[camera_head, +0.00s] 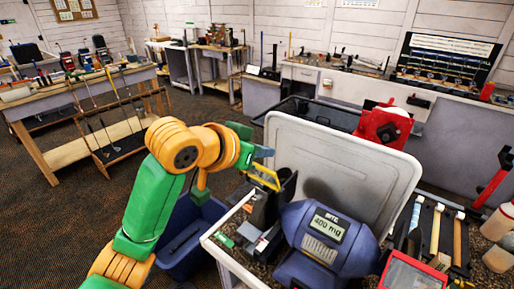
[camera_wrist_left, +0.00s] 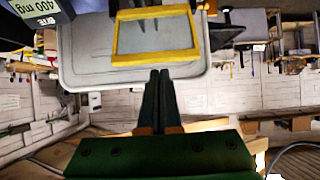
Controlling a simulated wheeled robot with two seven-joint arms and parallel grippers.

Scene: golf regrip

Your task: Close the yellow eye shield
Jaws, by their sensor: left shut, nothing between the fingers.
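The yellow eye shield (camera_head: 265,177) is a small yellow frame beside a dark bracket, left of the grey-blue machine with a "400 mg" display (camera_head: 328,226). In the left wrist view the eye shield (camera_wrist_left: 150,58) is a yellow rectangle around a clear pane, seen nearly face-on. My left gripper (camera_head: 264,152) is just above it in the head view. In the left wrist view the gripper's dark fingers (camera_wrist_left: 160,74) are together and empty, their tips close to the near yellow bar. Whether they touch it I cannot tell. My right gripper is out of view.
A large pale grey panel (camera_head: 340,160) stands behind the machine. A blue bin (camera_head: 185,245) is on the floor below my left arm. Bottles (camera_head: 499,255) and tools crowd the right side.

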